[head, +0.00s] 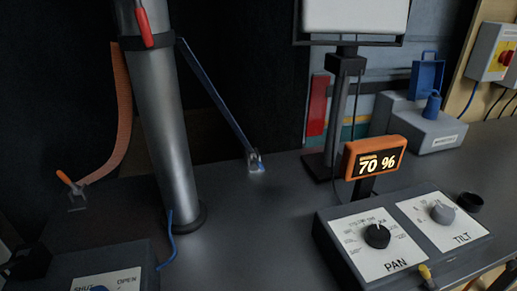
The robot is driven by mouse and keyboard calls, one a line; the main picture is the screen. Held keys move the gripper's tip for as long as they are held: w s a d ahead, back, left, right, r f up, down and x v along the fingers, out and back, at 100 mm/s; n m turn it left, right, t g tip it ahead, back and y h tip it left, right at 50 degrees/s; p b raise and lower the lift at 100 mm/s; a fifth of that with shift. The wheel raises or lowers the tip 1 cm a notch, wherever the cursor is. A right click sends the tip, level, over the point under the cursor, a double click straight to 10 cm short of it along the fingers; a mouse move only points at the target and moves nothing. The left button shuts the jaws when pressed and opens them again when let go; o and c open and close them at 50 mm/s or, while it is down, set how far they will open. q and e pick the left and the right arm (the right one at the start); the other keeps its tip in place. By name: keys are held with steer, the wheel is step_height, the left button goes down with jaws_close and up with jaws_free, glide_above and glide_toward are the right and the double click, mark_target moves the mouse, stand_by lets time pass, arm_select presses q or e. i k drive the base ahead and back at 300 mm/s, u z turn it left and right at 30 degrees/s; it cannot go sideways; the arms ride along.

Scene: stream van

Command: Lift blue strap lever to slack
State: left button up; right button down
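The blue strap (215,95) runs taut from the black collar on the grey mast (170,120) down to a small metal buckle (254,160) on the dark deck. A small blue piece at the buckle looks like the blue strap lever (260,168); it lies low, close to the deck, but is too small to read exactly. A dark shape at the lower left edge looks like my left gripper (27,263), far from the buckle; its fingers are unclear. My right gripper is not clearly visible.
An orange strap (122,110) ends at an orange-handled buckle (72,188) at left. The PAN/TILT box (400,240) and the 70 % display (374,158) stand at right. A SHUT/OPEN box (100,272) is front left. The deck before the blue buckle is clear.

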mark_target(257, 163)
steer(key=u, duration=0.2)
steer(key=k, duration=0.85)
steer(key=u, duration=0.3)
